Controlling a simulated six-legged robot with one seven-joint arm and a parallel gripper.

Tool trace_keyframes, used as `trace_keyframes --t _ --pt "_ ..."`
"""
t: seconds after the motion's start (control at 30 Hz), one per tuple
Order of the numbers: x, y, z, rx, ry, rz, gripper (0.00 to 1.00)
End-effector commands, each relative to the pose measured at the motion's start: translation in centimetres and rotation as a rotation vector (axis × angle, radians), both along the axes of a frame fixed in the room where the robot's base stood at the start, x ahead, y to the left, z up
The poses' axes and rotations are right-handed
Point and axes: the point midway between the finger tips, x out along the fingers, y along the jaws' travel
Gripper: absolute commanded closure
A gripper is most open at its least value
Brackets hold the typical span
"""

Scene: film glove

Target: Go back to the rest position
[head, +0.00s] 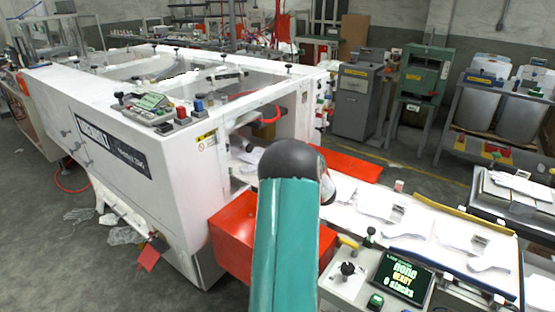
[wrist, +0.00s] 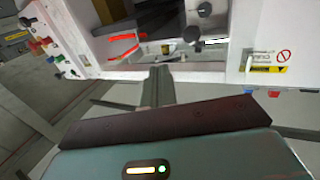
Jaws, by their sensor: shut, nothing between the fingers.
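My gripper (wrist: 158,85) shows in the wrist view. Its grey fingers are together, with nothing between them, and they point toward the opening of the white machine (wrist: 190,74). The gap between fingertips and machine is hard to judge. In the head view my teal arm rises at the bottom centre to a dark rounded joint, and the gripper is hidden behind it. The large white machine (head: 180,215) fills the left and middle there, with red and black controls on top.
A conveyor table (head: 400,238) with white glove-like pieces runs right of my arm. A red box (head: 232,240) is close left of it. A control panel with a lit screen (head: 402,279) stands at front right. Grey floor (head: 60,265) is open at lower left.

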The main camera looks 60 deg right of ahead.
Motion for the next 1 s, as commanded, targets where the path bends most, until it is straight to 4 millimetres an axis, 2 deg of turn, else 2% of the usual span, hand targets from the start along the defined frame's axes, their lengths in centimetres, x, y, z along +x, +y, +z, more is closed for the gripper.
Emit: trace_keyframes --t 0.1,0.37,0.47,0.57,0.67,0.77,0.87,1.0 --pt "-0.9 0.0 0.1 -0.001 -0.001 -0.003 1.0" --pt "-1.1 0.1 0.1 -0.001 -0.001 -0.002 1.0" --pt "-0.3 0.4 0.8 -0.005 0.004 -0.006 1.0" --pt "2.0 1.5 2.8 -0.011 0.021 -0.027 1.0" --pt "5.4 3.9 5.9 -0.014 0.053 -0.06 1.0" --pt "8.7 7.3 8.9 -0.002 0.095 -0.095 1.0" --pt "11.3 11.5 11.4 0.021 0.141 -0.117 1.0" --pt "13.9 18.5 14.0 0.068 0.218 -0.121 1.0"
